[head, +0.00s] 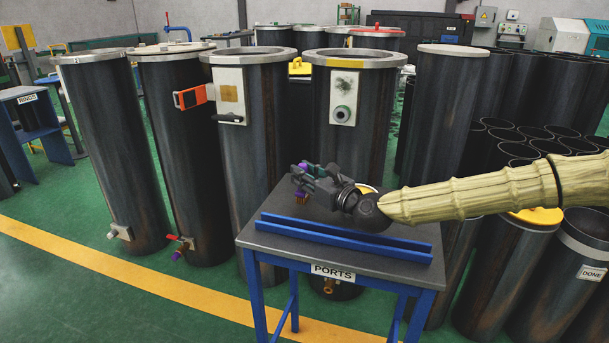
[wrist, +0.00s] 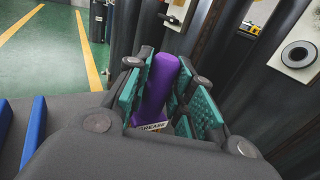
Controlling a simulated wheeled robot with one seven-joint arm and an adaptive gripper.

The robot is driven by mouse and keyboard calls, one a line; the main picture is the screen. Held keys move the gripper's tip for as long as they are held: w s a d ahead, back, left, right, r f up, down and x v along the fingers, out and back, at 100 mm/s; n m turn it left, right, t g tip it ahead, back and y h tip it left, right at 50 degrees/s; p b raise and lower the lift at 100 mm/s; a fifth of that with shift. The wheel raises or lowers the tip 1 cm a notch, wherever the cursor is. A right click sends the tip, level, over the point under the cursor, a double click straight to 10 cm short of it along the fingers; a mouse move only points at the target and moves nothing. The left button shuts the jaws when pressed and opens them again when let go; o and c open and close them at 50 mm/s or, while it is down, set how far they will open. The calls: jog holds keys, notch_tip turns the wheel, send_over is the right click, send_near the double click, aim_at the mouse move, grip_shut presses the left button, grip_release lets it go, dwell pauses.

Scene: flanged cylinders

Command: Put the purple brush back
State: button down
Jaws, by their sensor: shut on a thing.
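The purple brush (wrist: 160,82) shows in the wrist view as a thick purple handle between the teal pads of my gripper (wrist: 165,95). A small pale label reading GREASE (wrist: 153,127) shows at its lower end. In the head view my gripper (head: 306,178) is over the back left part of the ports table (head: 262,238), shut on the brush. A bit of purple (head: 304,166) and reddish-brown bristles (head: 300,196) show by the fingers. Most of the brush is hidden by the fingers there, and I cannot tell whether it touches the table.
Two blue rails (head: 330,238) run along the table's front. Tall dark flanged cylinders (head: 250,130) stand close behind it. One carries an orange device (head: 190,97). More cylinders crowd the right, one marked DONE (head: 590,272). A rings table (head: 30,125) stands far left. Green floor is free at left.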

jog(key=c, duration=1.1)
grip_release()
jog(key=shift+c, duration=0.2)
jog(key=shift+v, duration=6.05)
